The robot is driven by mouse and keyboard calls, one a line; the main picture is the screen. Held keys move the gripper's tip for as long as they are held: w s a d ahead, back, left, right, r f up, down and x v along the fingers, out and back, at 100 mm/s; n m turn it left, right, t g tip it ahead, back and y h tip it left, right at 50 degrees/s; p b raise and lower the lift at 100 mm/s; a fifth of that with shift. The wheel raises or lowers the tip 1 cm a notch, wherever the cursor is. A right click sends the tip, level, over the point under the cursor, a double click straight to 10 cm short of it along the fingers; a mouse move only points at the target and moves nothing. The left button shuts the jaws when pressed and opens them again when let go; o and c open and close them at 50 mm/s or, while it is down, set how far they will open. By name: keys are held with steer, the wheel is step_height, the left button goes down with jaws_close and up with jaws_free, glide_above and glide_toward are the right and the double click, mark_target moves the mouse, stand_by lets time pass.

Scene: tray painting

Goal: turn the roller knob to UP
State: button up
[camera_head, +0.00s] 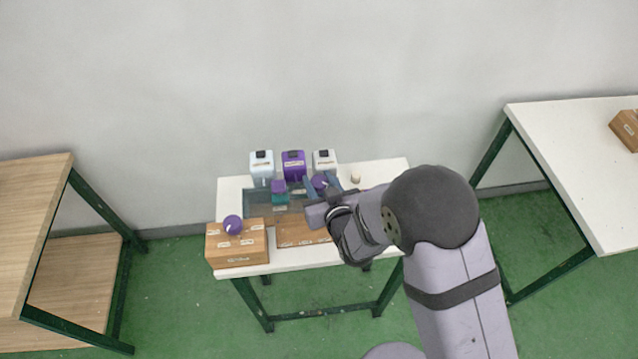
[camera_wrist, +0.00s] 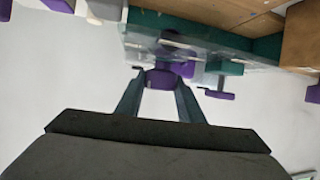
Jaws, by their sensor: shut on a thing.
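My gripper (camera_head: 323,190) reaches in from the right over the tray area. In the wrist view its two fingers (camera_wrist: 160,82) are shut on a purple piece (camera_wrist: 160,79). A rounded purple piece (camera_head: 319,183) also shows at my fingers in the head view. A purple round knob (camera_head: 233,224) stands on a wooden box (camera_head: 238,258) with several small labels, at the table's front left, apart from my gripper. The labels are too small to read, so I cannot tell which purple part is the roller knob or where UP is.
Two white dispensers (camera_head: 261,170) (camera_head: 324,161) and a purple one (camera_head: 293,166) stand at the back. A purple block (camera_head: 279,186) sits on a teal part beside a dark tray (camera_head: 257,205). A second wooden box (camera_head: 295,233) lies in front, partly behind my arm.

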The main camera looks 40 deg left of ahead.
steer(key=n+g, duration=0.1)
steer(key=n+g+y+b, duration=0.1)
steer(key=shift+w+d+f+n+g+y+b, duration=0.1)
steer(key=shift+w+n+g+y+b, duration=0.1)
steer(key=shift+n+g+y+b, duration=0.15)
steer(key=shift+s+n+g+y+p, duration=0.1)
steer(key=shift+n+g+y+p, duration=0.35)
steer(key=shift+n+g, duration=1.65)
steer(key=shift+s+g, duration=0.1)
steer(key=shift+g, duration=0.35)
steer(key=o, duration=1.1)
steer(key=shift+c, duration=0.2)
steer(key=shift+b+v, duration=0.9)
steer(key=shift+v, duration=2.7)
